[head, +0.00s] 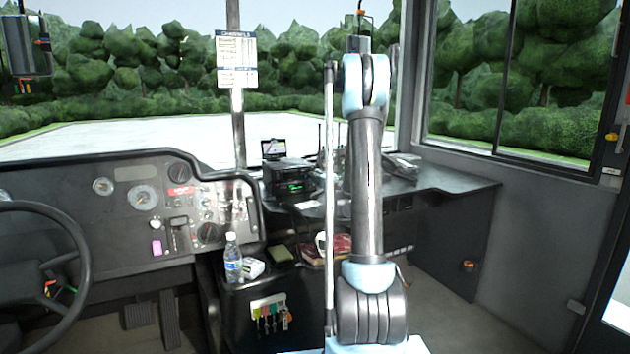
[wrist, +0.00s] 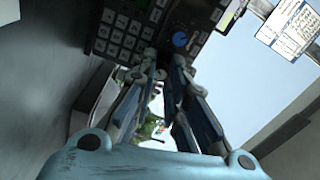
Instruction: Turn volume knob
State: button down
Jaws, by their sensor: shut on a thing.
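In the wrist view, a dark radio panel (wrist: 128,30) with rows of pale keys lies ahead of my gripper (wrist: 163,64). A blue round knob (wrist: 180,39) shows on the panel, just beyond the right fingertip. My gripper's two fingers come close together at the panel and are shut on a small part there, apparently the volume knob, which the fingertips mostly hide. Whether this is the blue knob or one beside it, I cannot tell. In the head view my arm hides the gripper.
In the head view, a black device with a green display (head: 290,186) stands on the dashboard. A water bottle (head: 233,259) stands at the console's front, right of the steering wheel (head: 83,262). A paper list (head: 237,58) hangs on the window pillar. The counter (head: 450,180) at right has free room.

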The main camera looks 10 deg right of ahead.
jog(key=c, duration=1.8)
grip_release()
jog(key=shift+w+f, duration=0.15)
jog(key=v, duration=1.2)
